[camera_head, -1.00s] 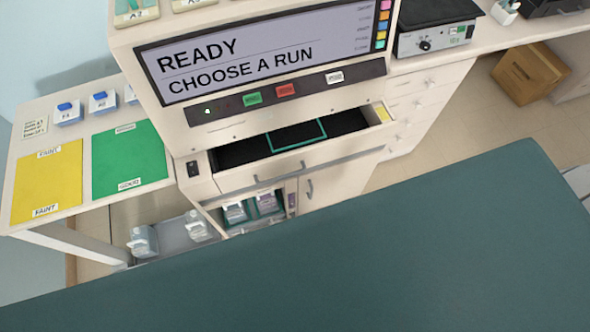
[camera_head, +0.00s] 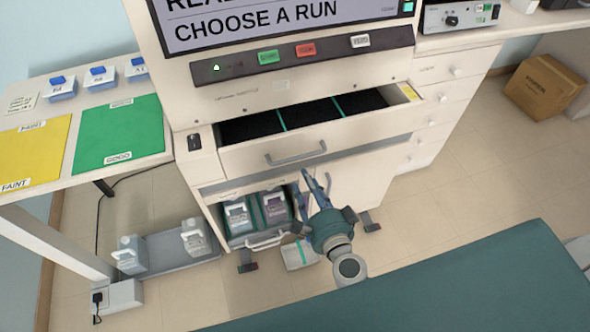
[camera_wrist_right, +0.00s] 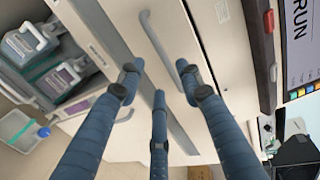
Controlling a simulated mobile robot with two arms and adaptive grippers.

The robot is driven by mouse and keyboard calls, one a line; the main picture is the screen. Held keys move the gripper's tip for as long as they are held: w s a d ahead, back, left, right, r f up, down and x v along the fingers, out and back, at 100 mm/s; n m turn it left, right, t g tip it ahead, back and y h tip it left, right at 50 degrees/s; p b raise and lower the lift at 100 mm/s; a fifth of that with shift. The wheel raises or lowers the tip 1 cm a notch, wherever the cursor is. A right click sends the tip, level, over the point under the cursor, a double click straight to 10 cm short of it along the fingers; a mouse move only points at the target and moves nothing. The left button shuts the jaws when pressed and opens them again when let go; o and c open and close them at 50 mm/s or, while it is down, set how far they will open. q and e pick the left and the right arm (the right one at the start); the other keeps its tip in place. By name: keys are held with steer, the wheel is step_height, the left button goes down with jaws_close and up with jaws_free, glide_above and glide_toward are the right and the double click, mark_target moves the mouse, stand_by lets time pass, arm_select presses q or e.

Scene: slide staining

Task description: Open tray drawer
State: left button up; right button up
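The tray drawer (camera_head: 362,141) stands pulled out of the white machine below its button panel, showing a black interior with teal dividing lines. Its grey bar handle (camera_head: 295,155) is on the drawer front; a curved bar that looks like it shows in the right wrist view (camera_wrist_right: 155,38). My right gripper (camera_head: 316,183) is below and slightly right of the handle in the head view. Its three blue fingers are spread apart with nothing held between them; they also show in the right wrist view (camera_wrist_right: 158,78). Contact with the handle is not visible. My left gripper is out of view.
Below the drawer, an open compartment holds jugs (camera_head: 238,215). A side table with a green mat (camera_head: 120,135) stands left. White drawers (camera_head: 440,100) and a cardboard box (camera_head: 545,86) are right. A dark teal surface (camera_head: 450,290) fills the lower right.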

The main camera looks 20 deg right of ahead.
steer(key=x, duration=0.9)
steer(key=shift+w, duration=0.35)
jaws_close()
